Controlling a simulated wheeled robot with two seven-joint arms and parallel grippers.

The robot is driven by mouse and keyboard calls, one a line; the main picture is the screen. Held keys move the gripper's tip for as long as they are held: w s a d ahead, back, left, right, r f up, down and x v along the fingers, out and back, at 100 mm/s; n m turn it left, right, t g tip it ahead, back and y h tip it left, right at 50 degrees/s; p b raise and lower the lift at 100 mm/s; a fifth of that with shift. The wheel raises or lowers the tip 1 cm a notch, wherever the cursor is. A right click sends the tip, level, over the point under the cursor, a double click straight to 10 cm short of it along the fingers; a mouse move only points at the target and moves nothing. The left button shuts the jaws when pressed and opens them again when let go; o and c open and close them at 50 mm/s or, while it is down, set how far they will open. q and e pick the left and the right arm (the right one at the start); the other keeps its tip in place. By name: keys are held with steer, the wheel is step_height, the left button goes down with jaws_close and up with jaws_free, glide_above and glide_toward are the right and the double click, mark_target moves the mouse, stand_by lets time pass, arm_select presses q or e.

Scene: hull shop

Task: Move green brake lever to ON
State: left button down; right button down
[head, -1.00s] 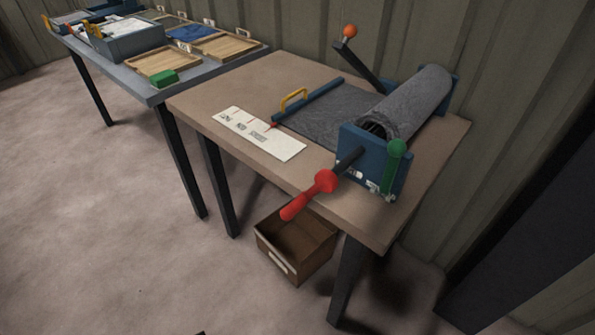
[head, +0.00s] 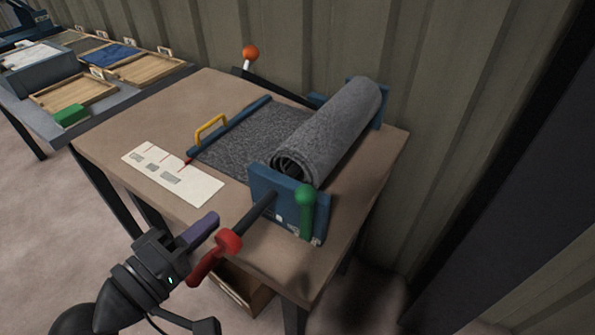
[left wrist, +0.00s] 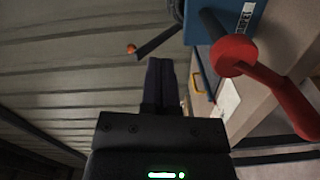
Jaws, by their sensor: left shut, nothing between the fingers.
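The green brake lever (head: 306,206) stands upright on the near blue end plate (head: 262,190) of the roll stand, its round knob at the top. A red crank handle (head: 214,258) on a dark shaft sticks out from that plate toward me. My left gripper (head: 212,226) is shut and empty, just left of the red crank in the head view, apart from the green lever. In the left wrist view its fingers (left wrist: 161,85) are together, with the red crank (left wrist: 262,75) to their right. The green lever does not show in the wrist view. My right gripper is not in view.
A grey fabric roll (head: 335,125) lies on the stand, its sheet spread over the brown table (head: 130,115). A paper chart (head: 172,173), a yellow handle (head: 210,128) and an orange-knobbed lever (head: 250,54) are around it. A cardboard box (head: 243,293) is below. A ribbed wall stands behind.

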arm_select(q)
glide_above(305, 217)
steer(key=a, duration=0.4)
steer(key=shift+s+f+b, duration=0.15)
steer(key=shift+f+b, duration=0.25)
steer(key=shift+f, duration=0.1)
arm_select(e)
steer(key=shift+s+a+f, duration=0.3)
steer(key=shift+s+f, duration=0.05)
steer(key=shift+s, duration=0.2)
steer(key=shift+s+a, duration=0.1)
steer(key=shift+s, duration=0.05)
